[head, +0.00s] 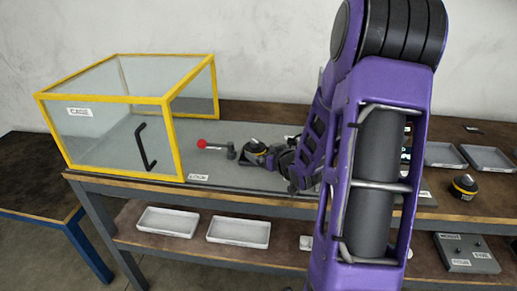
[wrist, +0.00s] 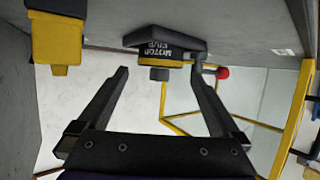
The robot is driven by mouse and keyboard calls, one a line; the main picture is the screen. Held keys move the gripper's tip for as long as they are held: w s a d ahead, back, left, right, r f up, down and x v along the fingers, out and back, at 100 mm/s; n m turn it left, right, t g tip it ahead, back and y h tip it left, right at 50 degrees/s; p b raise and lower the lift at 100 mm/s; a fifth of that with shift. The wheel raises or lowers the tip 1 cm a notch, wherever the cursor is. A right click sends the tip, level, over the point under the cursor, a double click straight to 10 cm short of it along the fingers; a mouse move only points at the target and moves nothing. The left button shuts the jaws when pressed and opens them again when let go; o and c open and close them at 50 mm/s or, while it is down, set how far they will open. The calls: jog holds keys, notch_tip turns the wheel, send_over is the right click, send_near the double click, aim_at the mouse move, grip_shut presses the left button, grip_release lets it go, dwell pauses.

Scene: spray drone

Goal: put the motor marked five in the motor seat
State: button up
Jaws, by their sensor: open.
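The motor marked five (wrist: 158,54) is a squat black cylinder with a yellow band and a small shaft. The wrist view shows it inverted, its label reading MOTOR FIVE. It stands against a dark flat block (wrist: 185,43); I cannot tell whether that is the motor seat or whether the motor is seated. A black and yellow motor (head: 255,146) shows on the bench beside my arm in the head view. My gripper (wrist: 160,73) is open and empty, its fingers on either side of the motor's shaft, apart from the body. In the head view, my gripper is partly hidden behind my arm.
A red-knobbed lever (head: 202,144) stands left of the motor. A yellow-framed clear cage (head: 105,115) fills the bench's left end. Another motor (head: 464,187) and grey trays (head: 487,158) are at the right. White trays (head: 238,232) and a labelled grey plate (head: 465,254) are on the lower shelf.

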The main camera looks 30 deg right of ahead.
jog(key=v, duration=0.7)
jog(key=shift+p, duration=0.4)
jog(key=shift+r, duration=0.1)
